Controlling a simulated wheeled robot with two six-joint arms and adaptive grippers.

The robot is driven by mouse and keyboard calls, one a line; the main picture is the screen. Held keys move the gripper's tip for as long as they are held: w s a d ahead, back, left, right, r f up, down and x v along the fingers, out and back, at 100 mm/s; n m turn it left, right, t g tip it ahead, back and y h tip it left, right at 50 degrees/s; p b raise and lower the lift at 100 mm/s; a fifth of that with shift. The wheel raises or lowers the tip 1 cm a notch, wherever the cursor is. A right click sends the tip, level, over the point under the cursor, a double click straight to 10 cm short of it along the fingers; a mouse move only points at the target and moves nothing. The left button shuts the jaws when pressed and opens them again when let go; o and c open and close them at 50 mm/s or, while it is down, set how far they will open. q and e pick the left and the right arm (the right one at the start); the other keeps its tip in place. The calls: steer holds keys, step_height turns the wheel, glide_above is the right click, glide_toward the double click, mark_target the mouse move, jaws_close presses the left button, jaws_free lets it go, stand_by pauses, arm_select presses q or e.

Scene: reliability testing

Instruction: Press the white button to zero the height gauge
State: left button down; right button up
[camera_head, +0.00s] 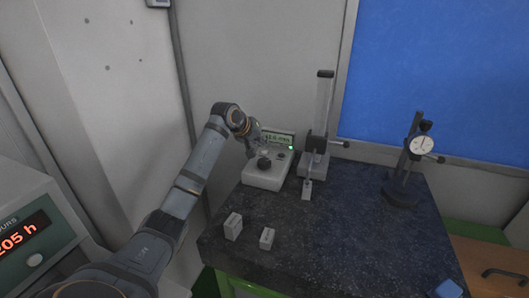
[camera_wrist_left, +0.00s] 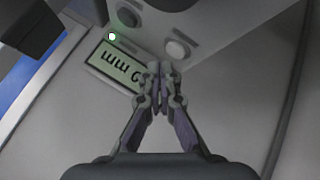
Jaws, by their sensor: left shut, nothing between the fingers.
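The white button (camera_wrist_left: 178,50) is round and sits on the pale panel of the readout box (camera_head: 266,179), beside the digital display (camera_wrist_left: 115,70). In the head view my left gripper largely hides this button. My left gripper (camera_wrist_left: 159,72) is shut and empty. In the wrist view its tips lie just below the button and beside the display's edge; contact cannot be told. In the head view the left gripper (camera_head: 253,149) is over the box's back left part. The height gauge (camera_head: 318,140) stands upright right of the box. My right gripper is not in view.
Two grey blocks (camera_head: 233,227) (camera_head: 267,239) lie on the dark table (camera_head: 330,245). A dial gauge stand (camera_head: 400,193) is at the right. The table's middle is clear.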

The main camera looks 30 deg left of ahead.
arm_select(q)
steer(key=shift+f, duration=0.4)
steer(key=shift+f, duration=0.4)
stand_by(0.7)
steer(key=shift+r, duration=0.1)
steer(key=shift+r+p, duration=0.7)
steer(key=shift+p, duration=0.45)
